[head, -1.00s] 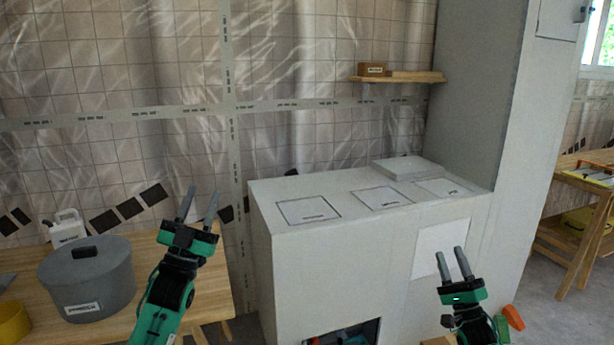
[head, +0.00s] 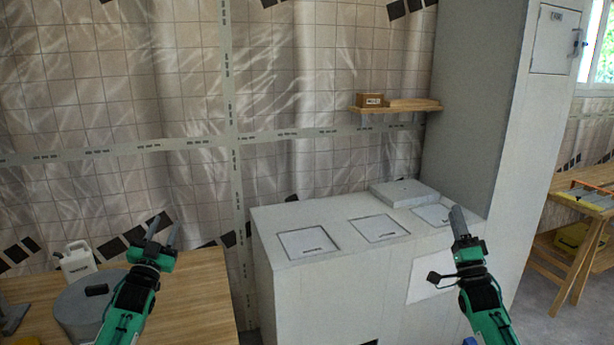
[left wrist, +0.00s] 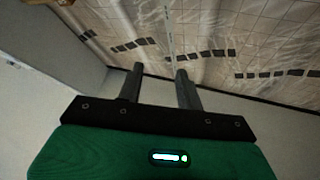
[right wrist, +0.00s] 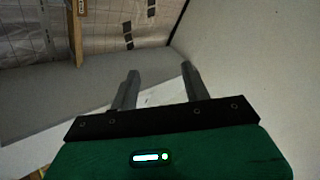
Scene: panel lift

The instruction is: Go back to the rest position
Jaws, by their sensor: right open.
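My left gripper (head: 163,232) is raised over the wooden table at the left of the head view. Its two fingers are apart and empty, and they also show in the left wrist view (left wrist: 160,85). My right gripper (head: 459,222) is at the front right of the white cabinet (head: 320,300). In the head view its fingers overlap. In the right wrist view (right wrist: 160,85) they stand apart with nothing between them.
The wooden table (head: 200,290) holds a grey lidded pot (head: 80,310) and a white jug (head: 78,262). The cabinet top has several square panels and a loose white slab (head: 404,193). A wall shelf (head: 395,108) holds a small box (head: 370,100). Another table (head: 575,185) stands far right.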

